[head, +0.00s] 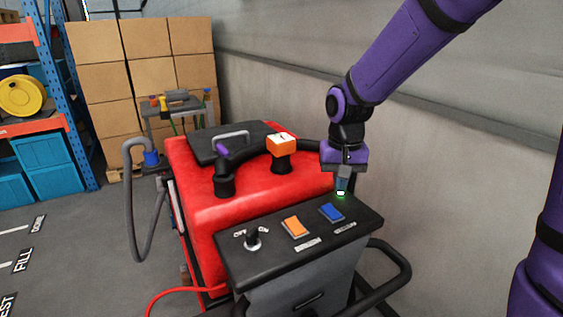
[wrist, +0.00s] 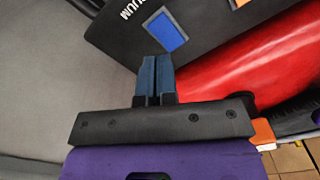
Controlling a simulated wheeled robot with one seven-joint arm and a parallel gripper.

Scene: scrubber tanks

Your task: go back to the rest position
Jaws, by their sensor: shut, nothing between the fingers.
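My gripper (head: 341,190) is above the back right part of the black control panel (head: 270,262) of a red scrubber machine (head: 205,205). Its fingers are shut and hold nothing; they also show shut in the wrist view (wrist: 155,62). My purple arm comes down from the upper right in the head view. A blue rocker switch (head: 331,212) is just left of and below the fingertips, and it shows beyond them in the wrist view (wrist: 166,32). An orange switch (head: 295,226) and a black knob (head: 253,239) sit further left on the panel.
An orange cap (head: 281,145) and a purple-ended black hose (head: 222,160) are on the red body. A black lid (head: 230,141) lies behind them. Black handlebars (head: 395,270) curve out at the right. A grey wall (head: 450,150) stands close on the right. Floor at left is open.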

